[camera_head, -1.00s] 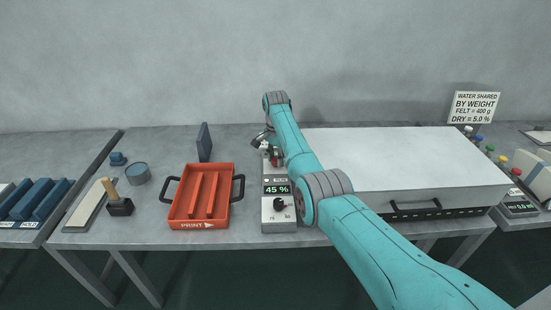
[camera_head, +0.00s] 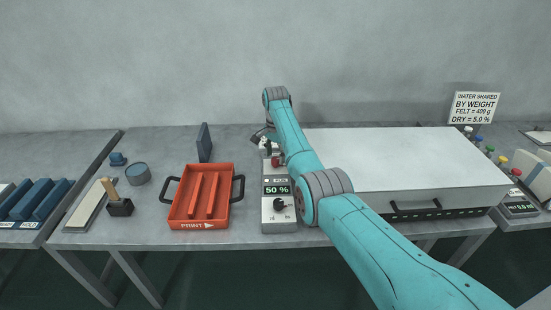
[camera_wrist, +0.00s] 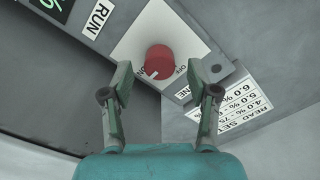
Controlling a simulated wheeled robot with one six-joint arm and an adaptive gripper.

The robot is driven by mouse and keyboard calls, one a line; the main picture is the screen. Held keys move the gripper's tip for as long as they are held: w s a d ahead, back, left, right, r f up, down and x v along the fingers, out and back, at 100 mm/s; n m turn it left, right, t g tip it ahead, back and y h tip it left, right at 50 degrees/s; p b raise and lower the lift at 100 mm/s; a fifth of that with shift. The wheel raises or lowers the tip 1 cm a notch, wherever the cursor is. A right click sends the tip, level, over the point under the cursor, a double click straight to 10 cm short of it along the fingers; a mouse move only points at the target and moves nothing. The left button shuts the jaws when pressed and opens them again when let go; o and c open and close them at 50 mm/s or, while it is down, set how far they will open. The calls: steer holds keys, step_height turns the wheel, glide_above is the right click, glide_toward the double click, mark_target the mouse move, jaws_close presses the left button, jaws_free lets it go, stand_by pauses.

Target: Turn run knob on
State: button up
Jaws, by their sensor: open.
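The red run knob (camera_wrist: 159,60) sits on a pale plate beside the RUN label (camera_wrist: 98,18) in the wrist view. Its white mark points to the lower left, toward the ON label (camera_wrist: 139,71); the OFF label (camera_wrist: 182,69) is on its other side. In the head view the red knob (camera_head: 275,161) shows small at the back of the grey control box (camera_head: 279,226), partly hidden by my arm. My gripper (camera_wrist: 163,76) is open, its fingers on either side of the knob and apart from it.
The box's display (camera_head: 277,190) reads 50 %, with a black dial (camera_head: 279,204) below it. A red tray (camera_head: 184,224) stands to the left. A large white-topped unit (camera_head: 400,165) stands close on the right. A blue-grey upright plate (camera_head: 205,142) is behind the tray.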

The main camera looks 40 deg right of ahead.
mark_target(276, 159)
step_height(276, 159, up, 10)
steer(key=shift+r, duration=0.2)
stand_by(0.6)
